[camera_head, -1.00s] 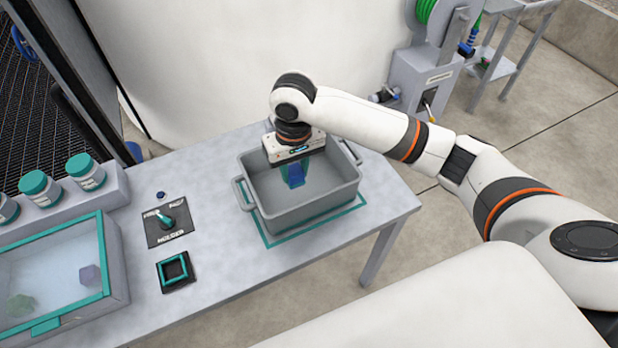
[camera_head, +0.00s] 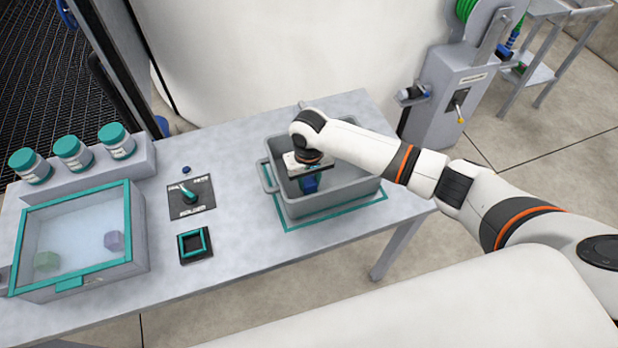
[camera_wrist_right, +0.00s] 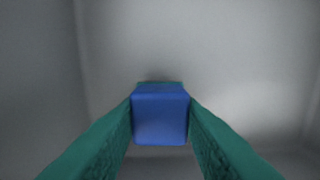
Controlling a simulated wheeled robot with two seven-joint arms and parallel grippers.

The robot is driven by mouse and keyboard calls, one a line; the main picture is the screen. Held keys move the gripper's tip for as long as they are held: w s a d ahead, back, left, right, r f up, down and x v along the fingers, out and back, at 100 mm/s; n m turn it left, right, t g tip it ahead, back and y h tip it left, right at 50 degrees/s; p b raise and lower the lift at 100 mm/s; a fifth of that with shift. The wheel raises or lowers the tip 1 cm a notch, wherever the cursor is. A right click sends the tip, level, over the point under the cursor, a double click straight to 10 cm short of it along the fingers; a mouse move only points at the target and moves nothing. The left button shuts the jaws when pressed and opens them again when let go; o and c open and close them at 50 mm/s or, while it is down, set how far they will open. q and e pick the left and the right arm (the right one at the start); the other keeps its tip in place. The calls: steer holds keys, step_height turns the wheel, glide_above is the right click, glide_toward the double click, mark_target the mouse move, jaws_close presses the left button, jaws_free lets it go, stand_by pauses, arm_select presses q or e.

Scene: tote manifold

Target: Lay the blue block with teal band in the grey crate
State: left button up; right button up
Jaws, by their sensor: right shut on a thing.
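The blue block (camera_head: 310,184) is between the fingers of my right gripper (camera_head: 309,178), inside the grey crate (camera_head: 335,205). In the right wrist view the blue block (camera_wrist_right: 160,114) sits between the two teal fingers (camera_wrist_right: 160,125), which are shut on it. Its teal band is hard to tell from the fingers. The crate's grey floor and walls surround it there. I cannot tell whether the block touches the floor. The crate stands on the table inside a teal outline. My left gripper is not in view.
A clear-lidded case (camera_head: 133,250) with a green and a purple piece inside stands at the left. Several teal-lidded jars (camera_head: 72,152) stand behind it. A lever plate (camera_head: 192,207) and a small teal-framed holder (camera_head: 194,257) lie between case and crate.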

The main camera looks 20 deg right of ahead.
mark_target(309, 181)
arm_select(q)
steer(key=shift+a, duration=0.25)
arm_select(e)
steer(key=shift+f, duration=0.15)
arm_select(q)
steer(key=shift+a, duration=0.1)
arm_select(e)
steer(key=o, duration=1)
steer(key=shift+c, duration=0.2)
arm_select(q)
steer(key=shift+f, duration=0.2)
arm_select(e)
step_height(309, 181, up, 12)
steer(key=shift+r, duration=0.2)
